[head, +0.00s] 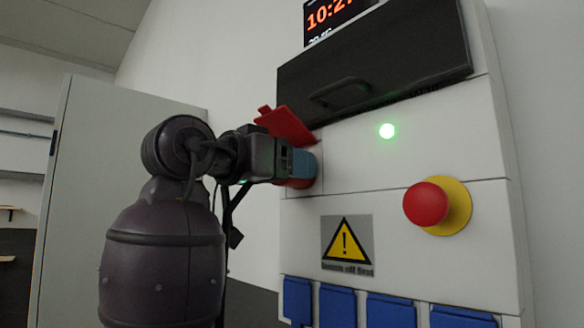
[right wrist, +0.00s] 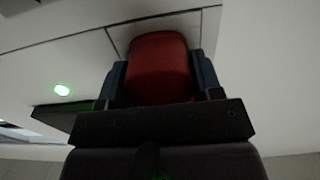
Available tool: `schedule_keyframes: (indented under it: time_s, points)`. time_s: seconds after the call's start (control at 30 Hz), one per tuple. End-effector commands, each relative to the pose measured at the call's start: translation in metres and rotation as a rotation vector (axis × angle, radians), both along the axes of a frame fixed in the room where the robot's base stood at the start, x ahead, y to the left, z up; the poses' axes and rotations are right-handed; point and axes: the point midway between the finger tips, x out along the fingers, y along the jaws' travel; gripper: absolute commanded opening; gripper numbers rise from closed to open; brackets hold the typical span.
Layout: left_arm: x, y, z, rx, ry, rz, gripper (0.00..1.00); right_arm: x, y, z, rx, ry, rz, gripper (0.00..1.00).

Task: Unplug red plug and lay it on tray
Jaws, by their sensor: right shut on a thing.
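The red plug (right wrist: 160,68) sits between the two blue finger pads of my right gripper in the right wrist view. My right gripper (head: 303,165) is shut on it, close against the left part of the white panel (head: 375,165). In the head view only a low red edge of the plug (head: 298,183) shows under the fingers, and the socket behind is hidden. A raised red flap (head: 286,125) stands just above the gripper. I cannot tell whether the plug is still seated. My left gripper and the tray are not in view.
A green light (head: 387,131) glows on the panel, with a dark handled cover (head: 375,60) above. A red button on a yellow base (head: 428,204) lies to the right. A warning sign (head: 347,245) and several blue covers (head: 391,310) are below.

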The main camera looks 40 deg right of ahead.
Motion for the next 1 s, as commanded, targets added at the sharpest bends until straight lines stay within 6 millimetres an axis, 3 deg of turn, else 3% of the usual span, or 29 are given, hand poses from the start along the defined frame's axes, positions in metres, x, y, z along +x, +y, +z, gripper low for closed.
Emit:
schedule_keyframes:
  time_s: [1.0]
  points:
    - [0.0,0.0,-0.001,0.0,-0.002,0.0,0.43,-0.003,0.034,0.0,0.001,0.001,0.002,0.21]
